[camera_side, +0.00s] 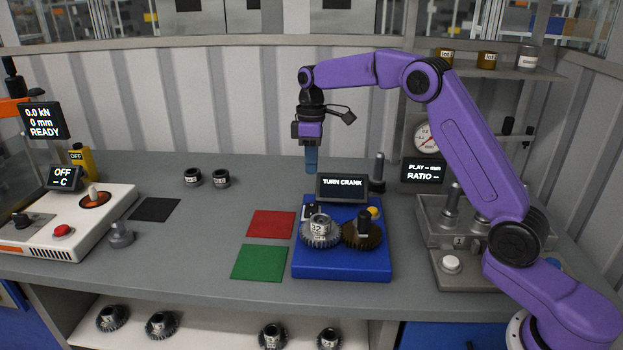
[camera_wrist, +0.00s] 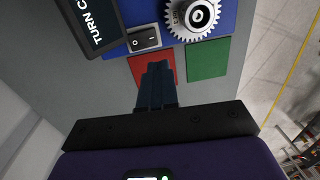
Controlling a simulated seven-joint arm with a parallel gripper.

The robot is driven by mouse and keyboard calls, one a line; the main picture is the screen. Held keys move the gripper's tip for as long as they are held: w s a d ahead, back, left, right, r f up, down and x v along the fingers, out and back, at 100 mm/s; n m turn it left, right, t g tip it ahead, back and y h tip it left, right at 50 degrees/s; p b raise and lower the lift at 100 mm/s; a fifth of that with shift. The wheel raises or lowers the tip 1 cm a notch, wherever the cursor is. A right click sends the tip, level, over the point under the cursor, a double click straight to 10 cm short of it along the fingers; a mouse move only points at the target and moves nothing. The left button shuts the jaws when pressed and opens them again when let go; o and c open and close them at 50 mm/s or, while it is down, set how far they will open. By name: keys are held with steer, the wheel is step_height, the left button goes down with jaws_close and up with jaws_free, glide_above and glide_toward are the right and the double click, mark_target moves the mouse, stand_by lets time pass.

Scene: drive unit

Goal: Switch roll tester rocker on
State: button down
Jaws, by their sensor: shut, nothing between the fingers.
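The roll tester (camera_side: 340,264) is a blue unit with a display reading "TURN CRANK" (camera_side: 342,183). Its rocker (camera_wrist: 144,39) is a small black switch with a white mark, on the blue plate beside the display in the wrist view. In the side view the rocker (camera_side: 308,211) is small, at the unit's back left corner. A steel gear (camera_side: 320,234) and a bronze gear (camera_side: 362,236) sit on the unit.
A red mat (camera_side: 271,224) and green mat (camera_side: 259,262) lie left of the unit. A dark post (camera_side: 378,168) stands behind it on the right. A grey fixture (camera_side: 450,235) is further right. Two dark rings (camera_side: 193,177) lie at the back left.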

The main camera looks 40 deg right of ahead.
step_height(320, 180, up, 2)
steer(key=shift+s+a, duration=0.1)
stand_by(0.4)
steer(key=s+a+r+n, duration=0.1)
steer(key=s+a, duration=0.4)
steer(key=s, duration=0.4)
steer(key=s+a+n, duration=0.1)
steer(key=s+a, duration=0.3)
steer(key=s, duration=0.6)
steer(key=s+d+f, duration=0.2)
steer(key=s+d, duration=0.1)
steer(key=s, duration=0.8)
steer(key=s+d+f+n+t, duration=0.1)
steer(key=s+d+f, duration=0.1)
steer(key=s, duration=1)
steer(key=shift+s+d+f+n, duration=0.15)
steer(key=shift+d+f+n, duration=0.2)
steer(key=shift+d, duration=0.35)
